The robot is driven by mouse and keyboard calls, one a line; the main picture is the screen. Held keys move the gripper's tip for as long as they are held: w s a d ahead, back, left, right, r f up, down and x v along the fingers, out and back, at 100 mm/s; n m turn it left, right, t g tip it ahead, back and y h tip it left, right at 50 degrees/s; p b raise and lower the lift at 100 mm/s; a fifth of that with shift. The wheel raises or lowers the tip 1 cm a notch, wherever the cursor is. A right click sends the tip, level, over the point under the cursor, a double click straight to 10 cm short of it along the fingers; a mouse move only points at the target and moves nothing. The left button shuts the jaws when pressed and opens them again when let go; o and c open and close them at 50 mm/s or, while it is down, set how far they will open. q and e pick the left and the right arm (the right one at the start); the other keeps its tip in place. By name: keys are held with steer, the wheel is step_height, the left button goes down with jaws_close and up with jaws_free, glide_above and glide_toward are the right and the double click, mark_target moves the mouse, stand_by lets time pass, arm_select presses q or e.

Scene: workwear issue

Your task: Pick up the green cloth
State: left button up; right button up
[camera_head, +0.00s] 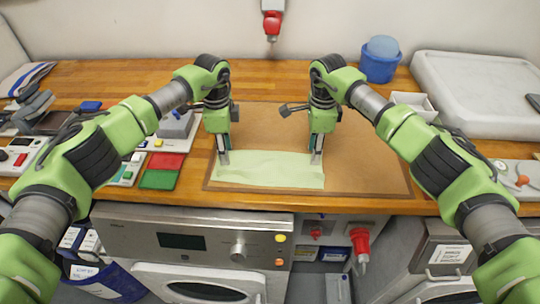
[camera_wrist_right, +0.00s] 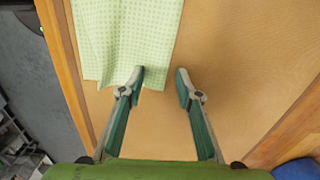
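The green cloth (camera_head: 268,170) is pale green and lies spread on a brown board near the front edge of the worktop. In the right wrist view its checked weave (camera_wrist_right: 125,35) shows, with the lower edge slightly folded. My left gripper (camera_head: 223,157) points down at the cloth's left back corner; its finger gap is not clear. My right gripper (camera_head: 316,157) points down at the cloth's right end. In the right wrist view the right gripper (camera_wrist_right: 160,76) is open and empty, one fingertip over the cloth's edge and the other over bare board.
The brown board (camera_head: 370,170) is bare right of and behind the cloth. Red (camera_head: 166,161) and green (camera_head: 159,180) pads lie to the left. A blue tub (camera_head: 379,66) and a large white case (camera_head: 475,90) stand at back right.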

steer(key=shift+f, duration=0.1)
arm_select(q)
steer(key=shift+f, duration=0.1)
jaws_close()
arm_select(e)
steer(key=shift+f, duration=0.15)
jaws_close()
steer(key=shift+s, duration=0.1)
arm_select(q)
steer(key=shift+s+f, duration=0.1)
steer(key=shift+s, duration=0.05)
arm_select(e)
steer(key=shift+d, duration=0.1)
stand_by(0.3)
